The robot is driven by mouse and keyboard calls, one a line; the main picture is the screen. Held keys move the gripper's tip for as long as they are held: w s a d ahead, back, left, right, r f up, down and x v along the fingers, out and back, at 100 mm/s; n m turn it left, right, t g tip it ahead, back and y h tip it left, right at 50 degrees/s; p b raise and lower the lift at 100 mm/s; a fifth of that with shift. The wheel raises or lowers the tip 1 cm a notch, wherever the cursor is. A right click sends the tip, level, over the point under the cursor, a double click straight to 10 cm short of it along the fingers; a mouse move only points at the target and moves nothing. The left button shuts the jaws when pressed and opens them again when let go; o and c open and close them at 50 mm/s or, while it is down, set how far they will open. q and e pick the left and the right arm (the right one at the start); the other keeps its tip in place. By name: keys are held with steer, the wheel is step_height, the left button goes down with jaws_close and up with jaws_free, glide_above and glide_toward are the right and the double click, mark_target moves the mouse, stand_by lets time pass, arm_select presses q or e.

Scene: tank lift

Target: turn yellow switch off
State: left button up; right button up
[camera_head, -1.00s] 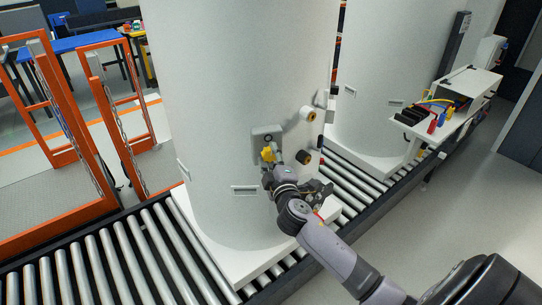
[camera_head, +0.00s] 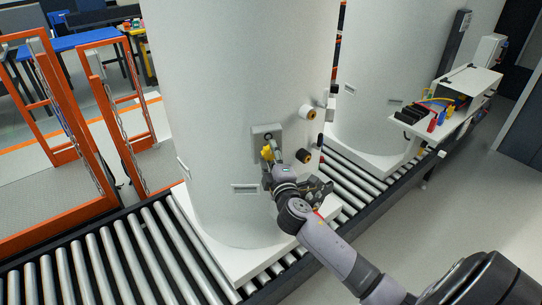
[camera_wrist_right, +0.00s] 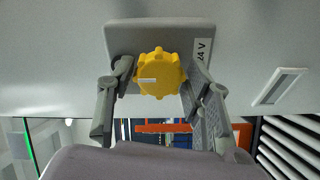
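The yellow switch (camera_head: 267,153) is a round, lobed knob on a grey box (camera_head: 259,135) fixed to the front of the white tank (camera_head: 240,70). In the right wrist view the knob (camera_wrist_right: 160,73) faces me, with a white mark lying nearly level on its left half. A "24 V" label (camera_wrist_right: 203,50) is on the box beside it. My right gripper (camera_head: 270,164) is at the knob. My left gripper is not in view.
The tank stands on a roller conveyor (camera_head: 120,260). Orange frames (camera_head: 120,120) stand at left. A white equipment shelf (camera_head: 470,82) is at right.

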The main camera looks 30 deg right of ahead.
steer(key=shift+o, duration=1.1)
steer(key=v, duration=1.2)
